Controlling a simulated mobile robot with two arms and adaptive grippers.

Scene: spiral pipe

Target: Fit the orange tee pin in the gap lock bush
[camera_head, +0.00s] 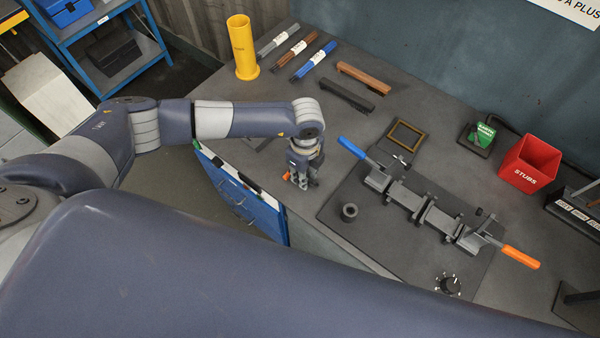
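A small orange piece (287,177), which looks like part of the orange tee pin, shows at the left side of my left gripper's fingers. My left gripper (301,182) points down over the table near its left front edge. The fingers hide most of the piece, so I cannot tell whether they are shut on it. A dark fixture (408,198) with a blue handle (352,148) and an orange handle (520,257) stands on a dark plate to the right. I cannot make out which part is the gap lock bush. My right gripper is not in view.
A short dark hollow cylinder (349,213) stands on the plate (336,196), left of the fixture. A black dial (449,284) is near the front. A red STUBS bin (530,165) and a yellow tube (243,48) stand farther back. Table between gripper and plate is clear.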

